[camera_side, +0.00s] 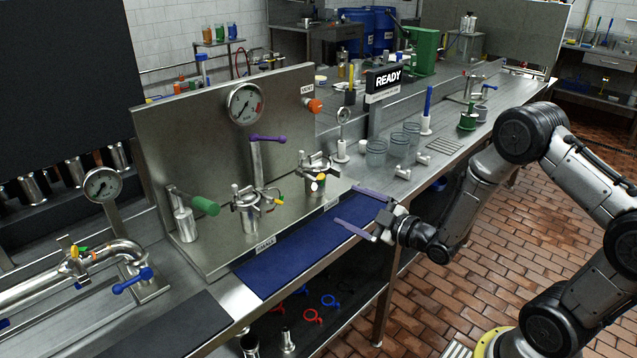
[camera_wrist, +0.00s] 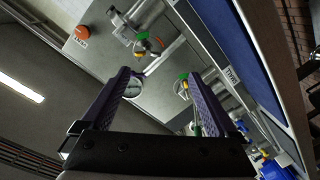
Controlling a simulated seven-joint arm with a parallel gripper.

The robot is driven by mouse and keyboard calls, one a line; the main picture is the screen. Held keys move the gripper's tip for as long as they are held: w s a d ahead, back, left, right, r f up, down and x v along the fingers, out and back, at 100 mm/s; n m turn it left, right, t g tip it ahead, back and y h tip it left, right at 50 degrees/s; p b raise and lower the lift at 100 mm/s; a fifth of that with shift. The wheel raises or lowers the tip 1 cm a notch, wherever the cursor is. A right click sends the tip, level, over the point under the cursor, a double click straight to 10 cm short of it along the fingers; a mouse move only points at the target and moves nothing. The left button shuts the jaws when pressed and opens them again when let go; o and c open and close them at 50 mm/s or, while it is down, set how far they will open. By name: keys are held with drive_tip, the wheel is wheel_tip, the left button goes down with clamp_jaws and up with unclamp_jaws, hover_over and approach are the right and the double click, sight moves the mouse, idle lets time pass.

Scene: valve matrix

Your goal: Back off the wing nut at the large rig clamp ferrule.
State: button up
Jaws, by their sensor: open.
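Two clamp ferrules stand on the steel rig in the side view. The left clamp (camera_side: 247,212) sits below a pipe with a purple handle and has a yellow and green wing nut (camera_side: 277,200). The right clamp (camera_side: 318,182) also carries yellow and green parts. My gripper (camera_side: 346,206) is open and empty, right of both clamps and above the front edge of the rig. In the wrist view both clamps show beyond my open fingers (camera_wrist: 158,76); neither is touched.
A steel back panel (camera_side: 285,110) with a gauge (camera_side: 246,104) and orange knob (camera_side: 314,105) stands behind the clamps. A blue mat (camera_side: 300,250) lies clear in front. Glass beakers (camera_side: 376,153) stand to the right.

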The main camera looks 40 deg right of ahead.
sight(319, 180)
drive_tip(key=shift+t+h, duration=0.3)
drive_tip(key=shift+t, duration=0.1)
drive_tip(key=w, duration=0.8)
drive_tip(key=w+d+r, duration=0.1)
drive_tip(key=w, duration=0.3)
drive_tip(key=shift+w, duration=0.15)
drive_tip(key=c, duration=1.4)
drive_tip(key=shift+o, duration=0.2)
drive_tip(key=shift+f+m, duration=0.1)
drive_tip(key=shift+m, duration=1.1)
drive_tip(key=shift+f, duration=0.1)
drive_tip(key=o, duration=1.4)
drive_tip(key=shift+c, duration=0.2)
